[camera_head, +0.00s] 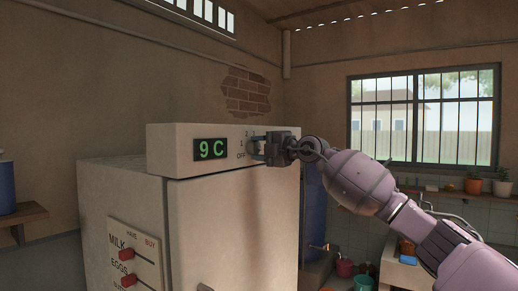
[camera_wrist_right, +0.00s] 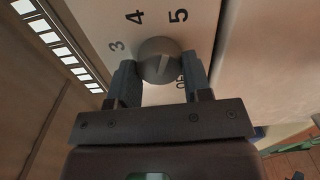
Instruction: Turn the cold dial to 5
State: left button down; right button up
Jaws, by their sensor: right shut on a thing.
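The cold dial (camera_wrist_right: 160,60) is a round grey knob on the pale front panel of a fridge. In the wrist view the numbers 3, 4 and 5 curve around it, with 5 at its upper right and a partly hidden OFF at its lower right. A thin light mark shows on the knob, but I cannot tell which label it points to. My right gripper (camera_wrist_right: 160,80) is shut on the dial, one finger on each side. In the head view my right gripper (camera_head: 258,149) covers most of the dial. My left gripper is not in view.
A green display (camera_head: 212,150) reads 9 C on the fridge's top panel (camera_head: 175,139). A chart with red sliders (camera_head: 128,254) is on the fridge's side. A blue barrel (camera_head: 314,210), buckets and a tiled counter stand at the right, below a barred window.

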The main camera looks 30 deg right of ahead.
jog(key=shift+m, duration=0.9)
jog(key=o, duration=0.9)
jog(key=b+v, duration=0.3)
jog(key=v, duration=0.7)
jog(key=shift+s+d, duration=0.15)
jog(key=shift+s, duration=0.25)
